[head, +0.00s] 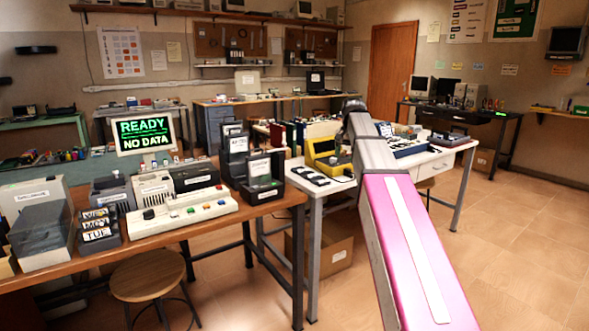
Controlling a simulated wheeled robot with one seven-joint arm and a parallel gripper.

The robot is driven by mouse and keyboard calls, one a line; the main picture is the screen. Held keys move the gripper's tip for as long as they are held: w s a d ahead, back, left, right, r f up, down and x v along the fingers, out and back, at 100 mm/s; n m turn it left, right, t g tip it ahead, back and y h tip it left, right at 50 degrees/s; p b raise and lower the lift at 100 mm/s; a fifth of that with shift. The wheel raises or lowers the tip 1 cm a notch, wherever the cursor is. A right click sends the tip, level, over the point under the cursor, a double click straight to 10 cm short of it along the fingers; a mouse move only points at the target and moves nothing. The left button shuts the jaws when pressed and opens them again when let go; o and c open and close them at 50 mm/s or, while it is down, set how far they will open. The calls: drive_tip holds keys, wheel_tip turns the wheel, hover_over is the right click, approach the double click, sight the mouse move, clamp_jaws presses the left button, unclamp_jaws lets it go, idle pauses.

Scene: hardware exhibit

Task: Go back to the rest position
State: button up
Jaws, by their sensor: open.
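My arm reaches from the bottom right toward the middle of the head view, with a pink link and a grey link. It ends in a dark part in front of the white table (437,163). I make out no gripper fingers there, so my gripper is not seen. No held object shows. The task names no object.
A yellow device (328,160) sits on the white table. A stool (147,275) stands in front. The floor (520,220) at right is clear.

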drive_tip(key=s+f+n, duration=0.1)
drive_tip(key=s+f, duration=0.7)
drive_tip(key=f, duration=0.5)
drive_tip(key=s+f+n, duration=0.2)
drive_tip(key=s+f, duration=0.7)
drive_tip(key=f, duration=0.5)
drive_tip(key=s+f+n, duration=0.1)
drive_tip(key=s+f, duration=0.7)
drive_tip(key=f, duration=0.6)
drive_tip(key=shift+s+a+f+h, duration=0.2)
drive_tip(key=shift+s+a+h, duration=0.1)
drive_tip(key=shift+s+a, duration=0.05)
